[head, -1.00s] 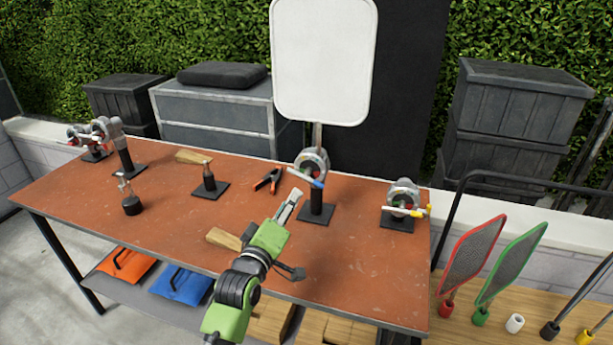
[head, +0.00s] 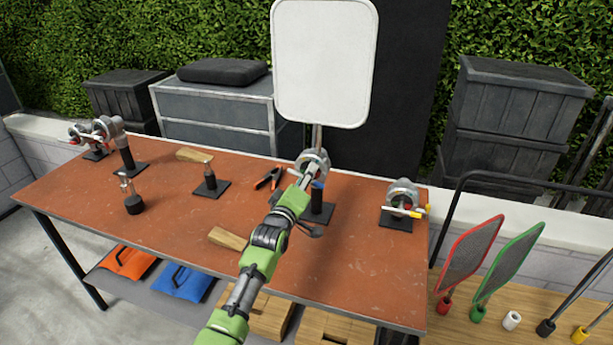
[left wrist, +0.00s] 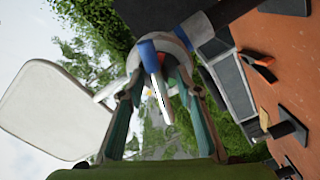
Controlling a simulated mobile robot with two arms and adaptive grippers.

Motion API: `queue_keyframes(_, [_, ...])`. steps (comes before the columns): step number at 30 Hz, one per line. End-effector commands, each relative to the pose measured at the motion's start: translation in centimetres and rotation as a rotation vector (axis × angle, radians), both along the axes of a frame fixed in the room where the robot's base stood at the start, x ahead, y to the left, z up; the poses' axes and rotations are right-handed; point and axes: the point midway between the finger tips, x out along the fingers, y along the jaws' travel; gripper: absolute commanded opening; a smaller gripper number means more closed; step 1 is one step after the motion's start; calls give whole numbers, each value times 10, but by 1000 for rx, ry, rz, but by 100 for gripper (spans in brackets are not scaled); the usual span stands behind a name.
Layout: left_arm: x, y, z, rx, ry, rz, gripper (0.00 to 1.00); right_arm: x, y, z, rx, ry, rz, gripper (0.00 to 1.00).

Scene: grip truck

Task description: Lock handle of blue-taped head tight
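The blue-taped grip head (head: 313,158) stands on a black post near the back of the orange table, with a white panel (head: 322,60) held upright above it. My left gripper (head: 309,175) is at the front of this head and partly hides it. In the left wrist view, the head's metal handle with its blue end (left wrist: 148,50) points toward my palm. The two fingers of my left gripper (left wrist: 158,88) are spread on either side of the handle, with visible gaps. Whether a fingertip touches the head is unclear. My right gripper is not in view.
Another head with a yellow-tipped handle (head: 404,197) stands to the right on the table (head: 360,270). A red-handled head (head: 78,137) is at the far left. An orange-and-black clamp (head: 268,178) and a wooden wedge (head: 228,238) lie left of the arm.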

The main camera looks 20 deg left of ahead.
Motion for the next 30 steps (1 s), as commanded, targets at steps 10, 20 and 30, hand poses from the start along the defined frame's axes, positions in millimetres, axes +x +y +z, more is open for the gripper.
queue_keyframes(10, [1,0,0,1,1,1,21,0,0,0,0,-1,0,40])
queue_keyframes(20, [1,0,0,4,1,1,0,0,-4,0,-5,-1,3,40])
queue_keyframes(30, [1,0,-1,127,-3,0,0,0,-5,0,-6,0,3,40])
